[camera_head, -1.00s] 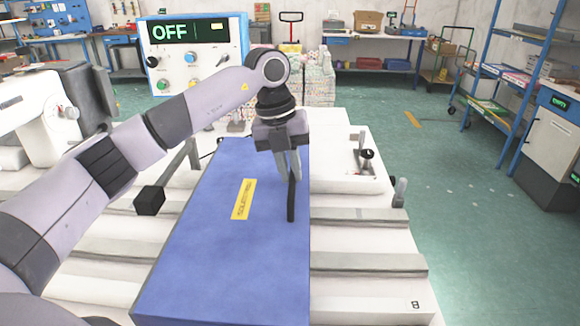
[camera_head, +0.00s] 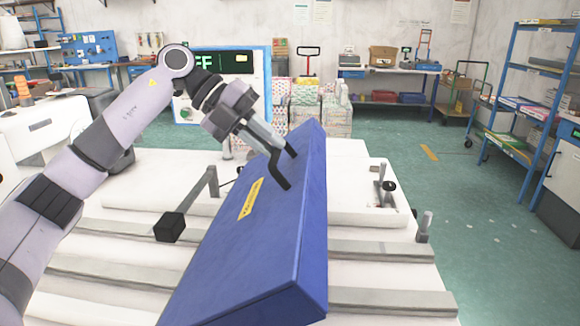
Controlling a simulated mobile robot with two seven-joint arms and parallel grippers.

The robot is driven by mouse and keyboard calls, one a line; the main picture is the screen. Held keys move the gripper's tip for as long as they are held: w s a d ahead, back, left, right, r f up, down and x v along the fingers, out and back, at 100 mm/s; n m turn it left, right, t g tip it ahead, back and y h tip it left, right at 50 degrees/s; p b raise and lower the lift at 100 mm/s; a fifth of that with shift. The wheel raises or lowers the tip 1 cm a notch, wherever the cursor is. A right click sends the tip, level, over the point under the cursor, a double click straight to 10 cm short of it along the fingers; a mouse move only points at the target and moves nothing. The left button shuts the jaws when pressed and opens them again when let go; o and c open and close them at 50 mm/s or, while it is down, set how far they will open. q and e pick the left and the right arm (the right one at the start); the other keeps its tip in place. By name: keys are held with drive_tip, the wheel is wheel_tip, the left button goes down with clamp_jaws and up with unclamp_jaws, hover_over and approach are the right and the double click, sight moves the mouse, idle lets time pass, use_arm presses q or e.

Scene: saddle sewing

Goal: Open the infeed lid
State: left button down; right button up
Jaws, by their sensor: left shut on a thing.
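The infeed lid (camera_head: 240,245) is a long blue panel with a yellow label (camera_head: 251,198). It is tilted, with its right side raised above the white machine bed and its right side wall showing. A black bar handle (camera_head: 277,168) sits on the lid near its right edge. My left gripper (camera_head: 280,148) reaches in from the upper left and is shut on the handle. Its fingers slant down to the right. My right gripper does not show.
A black block on a grey arm (camera_head: 169,227) stands left of the lid. A small lever with a black knob (camera_head: 389,186) and a grey peg (camera_head: 424,226) are on the right. A control panel (camera_head: 258,66) stands behind my arm. Open floor lies to the right.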

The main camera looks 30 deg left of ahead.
use_arm(q)
drive_tip(key=s+a+r+t+h+b, duration=0.1)
drive_tip(key=s+a+r+h+b, duration=0.1)
drive_tip(key=a, duration=0.3)
drive_tip(key=s+a+r+t+h+b, duration=0.1)
drive_tip(key=s+a+h+b, duration=0.1)
drive_tip(key=a, duration=0.3)
drive_tip(key=shift+s+r+t+h+b, duration=0.35)
drive_tip(key=shift+h+b, duration=0.2)
drive_tip(key=shift+h, duration=0.15)
drive_tip(key=c, duration=1.1)
unclamp_jaws()
drive_tip(key=shift+f, duration=0.1)
